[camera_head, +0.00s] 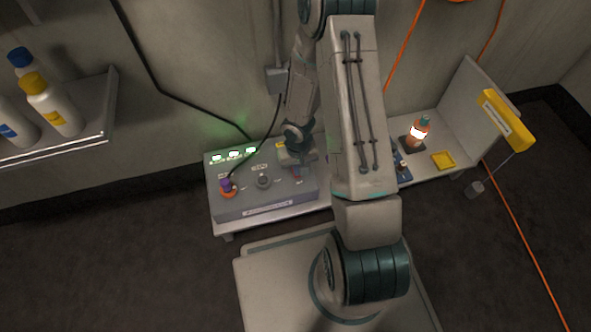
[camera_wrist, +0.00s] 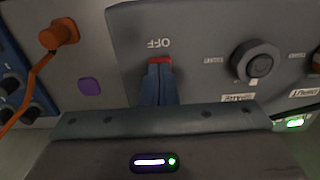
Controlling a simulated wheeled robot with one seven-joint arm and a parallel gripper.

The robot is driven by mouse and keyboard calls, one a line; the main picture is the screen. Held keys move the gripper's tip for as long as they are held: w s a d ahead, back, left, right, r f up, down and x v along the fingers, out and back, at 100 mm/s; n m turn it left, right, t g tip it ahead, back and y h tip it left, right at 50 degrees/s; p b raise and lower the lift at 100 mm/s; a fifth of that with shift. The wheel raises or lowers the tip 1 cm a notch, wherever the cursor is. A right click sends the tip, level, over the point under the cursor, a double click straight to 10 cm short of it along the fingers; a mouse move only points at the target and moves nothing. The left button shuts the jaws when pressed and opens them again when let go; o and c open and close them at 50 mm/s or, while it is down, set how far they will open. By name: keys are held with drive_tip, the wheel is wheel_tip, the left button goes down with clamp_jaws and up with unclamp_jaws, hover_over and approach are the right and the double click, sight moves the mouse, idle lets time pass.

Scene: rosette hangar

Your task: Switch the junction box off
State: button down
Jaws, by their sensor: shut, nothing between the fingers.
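The junction box (camera_head: 240,205) is a grey box on a low shelf against the wall, with lit green indicators along its back edge. It also shows in the wrist view (camera_wrist: 205,25), where an upside-down OFF label is readable. A red switch part (camera_wrist: 166,60) sits beside that label, mostly covered by my fingers. A round dark knob (camera_wrist: 257,63) is to its right. My gripper (camera_wrist: 159,66) is shut and empty, its fingertips at the red part; I cannot tell if they touch it. In the head view my gripper (camera_head: 298,172) is over the box's right part.
A purple and orange plug (camera_head: 227,187) with a black cable stands on the box's left. An orange plug (camera_wrist: 60,33) with its cable is beside the box. A lit orange bottle (camera_head: 419,131) and yellow tray (camera_head: 443,160) stand right. A bottle shelf (camera_head: 105,110) is left.

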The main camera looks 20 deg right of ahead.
drive_tip(key=shift+f, duration=0.3)
drive_tip(key=shift+r, duration=0.15)
wheel_tip(320, 180, up, 7)
drive_tip(key=p, duration=0.5)
drive_tip(key=shift+p, duration=0.3)
idle(0.3)
